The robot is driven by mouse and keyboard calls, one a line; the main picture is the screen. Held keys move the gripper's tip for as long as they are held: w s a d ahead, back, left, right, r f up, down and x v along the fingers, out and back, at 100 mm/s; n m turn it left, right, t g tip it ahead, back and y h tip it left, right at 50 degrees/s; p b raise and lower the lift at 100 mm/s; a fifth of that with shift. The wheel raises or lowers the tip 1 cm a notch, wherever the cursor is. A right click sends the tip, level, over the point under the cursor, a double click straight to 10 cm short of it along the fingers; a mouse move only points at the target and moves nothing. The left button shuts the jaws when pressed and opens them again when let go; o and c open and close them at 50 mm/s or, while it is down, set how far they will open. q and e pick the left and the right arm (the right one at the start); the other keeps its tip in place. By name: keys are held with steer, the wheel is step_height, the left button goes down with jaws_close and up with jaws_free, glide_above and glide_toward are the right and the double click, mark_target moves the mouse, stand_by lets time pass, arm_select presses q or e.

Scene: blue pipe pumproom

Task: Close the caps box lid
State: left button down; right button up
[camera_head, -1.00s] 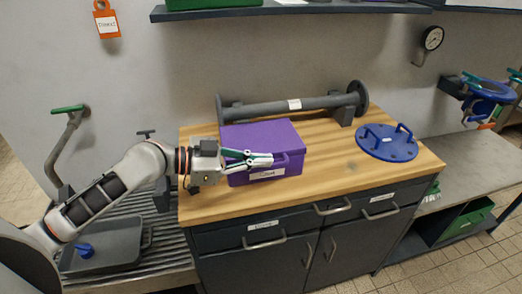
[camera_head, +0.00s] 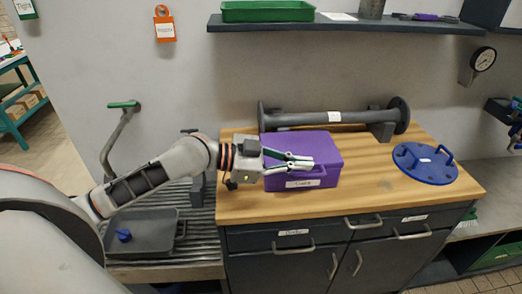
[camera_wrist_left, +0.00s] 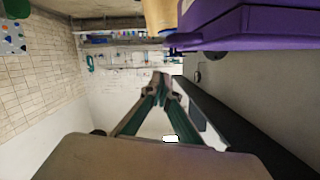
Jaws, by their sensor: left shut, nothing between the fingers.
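The purple caps box (camera_head: 328,177) stands on the wooden worktop, with a white label on its front. Its lid (camera_head: 300,142) lies flat over the top and looks closed. My left gripper (camera_head: 312,163) reaches in from the left across the front of the box, near the lid's front edge. Its fingers are together and empty; I cannot tell whether they touch the box. In the left wrist view, the fingertips (camera_wrist_left: 161,84) meet, and the purple box (camera_wrist_left: 235,25) fills the upper right. My right gripper is not in view.
A grey flanged pipe (camera_head: 335,117) lies behind the box. A blue flange disc (camera_head: 425,164) with handles lies to its right on the wooden worktop (camera_head: 375,198). A dark tray (camera_head: 142,232) sits on the slatted surface at left. A shelf (camera_head: 350,26) hangs above.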

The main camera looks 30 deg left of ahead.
arm_select(q)
steer(key=b+v, duration=0.3)
steer(key=v, duration=0.7)
steer(key=shift+b, duration=0.3)
steer(key=shift+w, duration=0.1)
steer(key=shift+a, duration=0.1)
